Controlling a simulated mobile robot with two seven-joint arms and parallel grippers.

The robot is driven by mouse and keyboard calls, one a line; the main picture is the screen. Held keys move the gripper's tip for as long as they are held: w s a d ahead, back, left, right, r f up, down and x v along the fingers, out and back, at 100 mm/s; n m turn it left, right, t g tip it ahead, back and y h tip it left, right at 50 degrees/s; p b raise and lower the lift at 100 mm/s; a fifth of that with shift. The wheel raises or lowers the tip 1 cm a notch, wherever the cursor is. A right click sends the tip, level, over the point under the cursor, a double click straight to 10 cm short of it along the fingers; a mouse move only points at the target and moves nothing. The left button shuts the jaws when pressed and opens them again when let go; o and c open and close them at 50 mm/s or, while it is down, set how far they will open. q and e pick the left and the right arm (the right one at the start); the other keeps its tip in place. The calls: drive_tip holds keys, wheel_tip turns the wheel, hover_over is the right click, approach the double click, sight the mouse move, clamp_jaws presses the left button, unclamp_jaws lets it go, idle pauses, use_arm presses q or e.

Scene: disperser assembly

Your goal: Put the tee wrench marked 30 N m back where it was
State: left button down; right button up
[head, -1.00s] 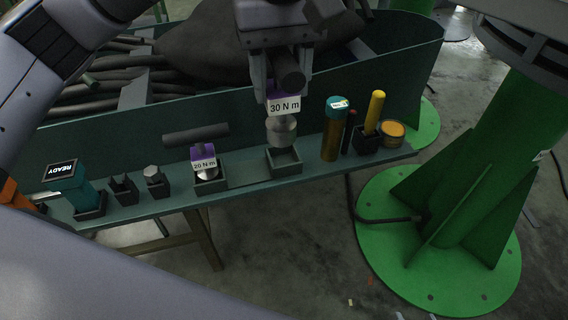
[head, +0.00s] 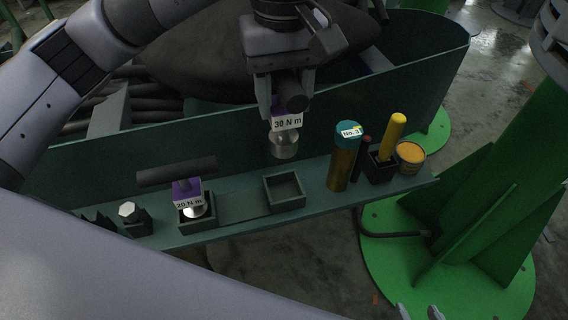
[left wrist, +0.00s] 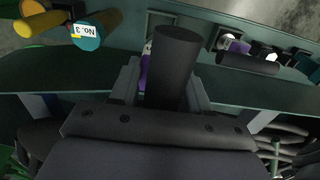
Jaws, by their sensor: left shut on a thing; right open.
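The tee wrench marked 30 N m (head: 285,143) has a dark crossbar, a purple labelled collar and a silver socket. My left gripper (head: 288,92) is shut on its crossbar and holds it upright. In the left wrist view the crossbar (left wrist: 172,70) fills the jaws, and the socket is mostly hidden. In the head view the socket appears above and slightly behind an empty square holder (head: 284,204) on the shelf, apart from it.
Right of the empty holder stand a teal-capped bottle (head: 345,160), a dark cup with a yellow-handled tool (head: 392,135) and an orange-topped tin (head: 410,156). A hex-headed piece (head: 131,214) stands at left. The green bin wall (head: 225,140) rises behind the narrow shelf.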

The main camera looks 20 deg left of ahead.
sight(284, 135)
use_arm(q)
wheel_tip(284, 135, down, 10)
drive_tip(key=shift+r, duration=0.2)
wheel_tip(284, 135, down, 4)
idle(0.3)
drive_tip(key=shift+f+b, duration=0.2)
drive_tip(key=shift+b, duration=0.2)
drive_tip(key=c, duration=0.5)
unclamp_jaws()
